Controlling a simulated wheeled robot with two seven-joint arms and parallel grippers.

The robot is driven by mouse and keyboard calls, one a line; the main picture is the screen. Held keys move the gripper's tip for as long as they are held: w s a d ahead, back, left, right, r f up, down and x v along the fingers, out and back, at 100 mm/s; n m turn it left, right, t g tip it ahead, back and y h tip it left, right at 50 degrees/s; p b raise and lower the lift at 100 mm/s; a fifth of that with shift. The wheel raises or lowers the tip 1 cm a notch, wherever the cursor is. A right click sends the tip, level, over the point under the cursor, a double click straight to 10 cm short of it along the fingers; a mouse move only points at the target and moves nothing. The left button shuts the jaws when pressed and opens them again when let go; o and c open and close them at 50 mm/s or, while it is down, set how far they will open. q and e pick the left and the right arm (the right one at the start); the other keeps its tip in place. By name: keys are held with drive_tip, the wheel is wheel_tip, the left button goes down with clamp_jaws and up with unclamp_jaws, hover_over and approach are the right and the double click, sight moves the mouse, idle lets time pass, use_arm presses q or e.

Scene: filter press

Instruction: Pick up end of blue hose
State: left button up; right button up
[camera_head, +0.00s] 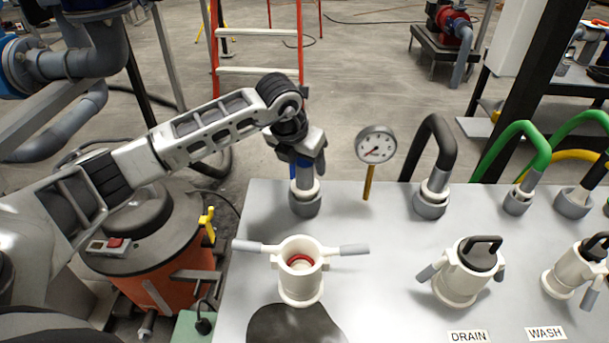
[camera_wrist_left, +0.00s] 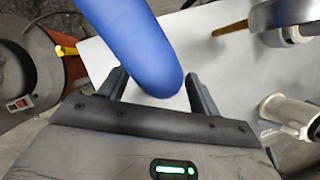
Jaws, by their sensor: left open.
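The blue hose (camera_head: 293,158) shows only as a small strip in the head view, beside and below my left gripper (camera_head: 312,155), which hides most of it. A grey end fitting (camera_head: 305,178) stands below the gripper, in a round socket at the back left of the panel. In the left wrist view the thick blue hose (camera_wrist_left: 140,45) runs down from the top, and its rounded lower part lies between the two dark fingers of the left gripper (camera_wrist_left: 160,90). The fingers are open, with gaps visible beside the hose. My right gripper is not in view.
A white port with two side handles (camera_head: 300,268) stands in front of the socket on the grey panel (camera_head: 365,290). A pressure gauge (camera_head: 376,145) rises close to the gripper's right. Black (camera_head: 437,150) and green (camera_head: 528,145) hoses stand farther right. An orange-and-grey vacuum (camera_head: 150,260) is left.

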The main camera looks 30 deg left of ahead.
use_arm(q)
drive_tip(key=shift+f, duration=0.1)
drive_tip(key=shift+c, duration=0.3)
clamp_jaws()
